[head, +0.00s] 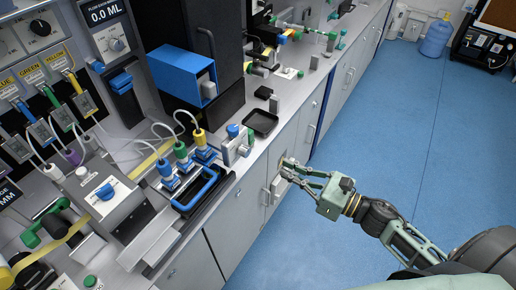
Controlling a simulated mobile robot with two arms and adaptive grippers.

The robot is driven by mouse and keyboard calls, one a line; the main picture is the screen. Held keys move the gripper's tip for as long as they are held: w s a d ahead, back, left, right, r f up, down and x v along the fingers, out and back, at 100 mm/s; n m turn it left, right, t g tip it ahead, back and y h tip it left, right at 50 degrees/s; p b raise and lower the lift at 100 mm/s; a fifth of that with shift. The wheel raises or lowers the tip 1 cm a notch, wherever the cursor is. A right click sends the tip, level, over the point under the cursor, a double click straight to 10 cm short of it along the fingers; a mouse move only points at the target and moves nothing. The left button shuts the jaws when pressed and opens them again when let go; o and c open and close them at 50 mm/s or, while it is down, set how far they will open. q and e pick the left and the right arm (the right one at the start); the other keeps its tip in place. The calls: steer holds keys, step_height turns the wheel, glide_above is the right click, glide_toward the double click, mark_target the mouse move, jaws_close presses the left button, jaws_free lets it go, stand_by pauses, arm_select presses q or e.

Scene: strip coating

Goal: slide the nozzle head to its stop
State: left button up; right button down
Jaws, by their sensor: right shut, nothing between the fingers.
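A carriage with blue, green and yellow capped nozzles (181,152) stands on the bench, left of centre in the head view. White tubes run into the nozzle tops. A blue bar handle (202,190) is on its front side. I take this unit to be the nozzle head; I cannot tell which part is its stop. My right gripper (286,170) is shut and empty. It appears in front of the cabinet fronts below the bench edge, to the right of the handle and apart from it. My left gripper is not in view.
A small grey device with a blue knob (237,146) and a black tray (261,123) stand near the bench edge. A blue box (182,74) is behind them. A control block with a blue switch (106,191) is at the left. The blue floor (400,130) is clear.

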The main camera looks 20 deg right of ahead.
steer(key=p+x, duration=0.2)
steer(key=x, duration=0.4)
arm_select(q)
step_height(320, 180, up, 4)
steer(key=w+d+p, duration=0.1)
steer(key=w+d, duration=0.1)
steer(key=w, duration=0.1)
arm_select(e)
glide_toward(221, 139)
steer(key=shift+f, duration=0.65)
steer(key=b+x, duration=0.1)
steer(key=x, duration=0.2)
steer(key=b+x, duration=0.2)
steer(key=x, duration=0.2)
steer(key=d+b+x, duration=0.1)
steer(key=x, duration=0.3)
steer(key=shift+w+a, duration=0.1)
steer(key=shift+w, duration=0.25)
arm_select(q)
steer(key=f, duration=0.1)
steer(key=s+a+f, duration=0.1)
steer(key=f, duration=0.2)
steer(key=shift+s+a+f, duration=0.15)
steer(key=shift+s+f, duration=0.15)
arm_select(e)
steer(key=shift+a+r, duration=0.1)
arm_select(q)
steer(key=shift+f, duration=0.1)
arm_select(e)
steer(key=shift+w, duration=0.1)
